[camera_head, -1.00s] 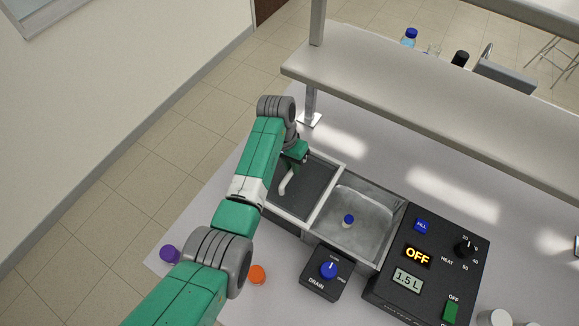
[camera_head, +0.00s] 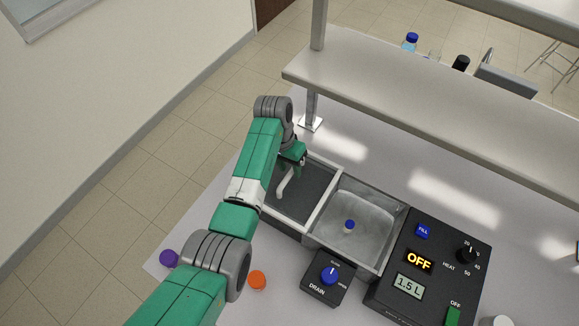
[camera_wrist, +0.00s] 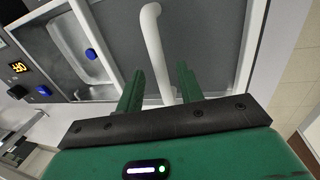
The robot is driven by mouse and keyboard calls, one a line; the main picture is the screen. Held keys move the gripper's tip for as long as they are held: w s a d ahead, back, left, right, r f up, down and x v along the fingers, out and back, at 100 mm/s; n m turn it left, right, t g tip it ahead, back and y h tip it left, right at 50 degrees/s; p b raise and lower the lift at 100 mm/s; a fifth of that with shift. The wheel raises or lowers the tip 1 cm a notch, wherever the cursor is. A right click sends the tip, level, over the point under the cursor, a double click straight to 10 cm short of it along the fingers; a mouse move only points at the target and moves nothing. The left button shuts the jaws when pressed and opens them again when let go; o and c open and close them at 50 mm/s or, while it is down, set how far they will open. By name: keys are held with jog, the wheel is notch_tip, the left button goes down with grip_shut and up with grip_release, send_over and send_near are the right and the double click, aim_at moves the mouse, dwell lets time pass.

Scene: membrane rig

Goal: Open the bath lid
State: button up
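The bath lid (camera_head: 314,181) is a dark grey panel with a pale frame, lying flat over the left part of the bath. The lid's white bent handle (camera_head: 283,184) also shows in the wrist view (camera_wrist: 152,35). My gripper (camera_wrist: 160,82) is at the handle, with one green finger on either side of it. The fingers stand apart with visible gaps to the handle. In the head view my arm hides the lid's left part.
Right of the basin is a black control panel (camera_head: 431,262) reading OFF and 1.5 L. A drain knob box (camera_head: 328,277) stands in front. Orange (camera_head: 257,280) and purple (camera_head: 169,258) caps are near my arm. A shelf (camera_head: 430,110) overhangs the back.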

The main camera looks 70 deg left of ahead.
notch_tip(320, 180, up, 7)
jog(key=a, duration=0.1)
jog(key=shift+s, duration=0.4)
jog(key=shift+a, duration=0.1)
jog(key=w+d+r+m+t+y+p, duration=0.15)
jog(key=w+d+r+t+y, duration=0.35)
jog(key=w+r, duration=0.7)
jog(key=w+d+r+m+t+y+p, duration=0.1)
jog(key=w+d+r+t, duration=0.2)
jog(key=w+d+r, duration=0.35)
jog(key=w+d+r+m+t, duration=0.1)
jog(key=w+d+r+t, duration=0.15)
jog(key=d+r, duration=0.55)
jog(key=d+r+m+t, duration=0.2)
jog(key=d+r+t, duration=0.3)
jog(key=d+r, duration=0.6)
jog(key=s+d+r+t+h+p, duration=0.1)
jog(key=s+d+r+t+h, duration=0.1)
jog(key=s+d+r+t, duration=0.2)
jog(key=s+d+r+m+t+h+p, duration=0.1)
jog(key=s+d+r+t, duration=0.3)
jog(key=s+d+r, duration=0.7)
notch_tip(320, 180, up, 5)
jog(key=shift+s+r+h, duration=0.2)
jog(key=shift+s+h, duration=0.1)
jog(key=shift+h, duration=0.1)
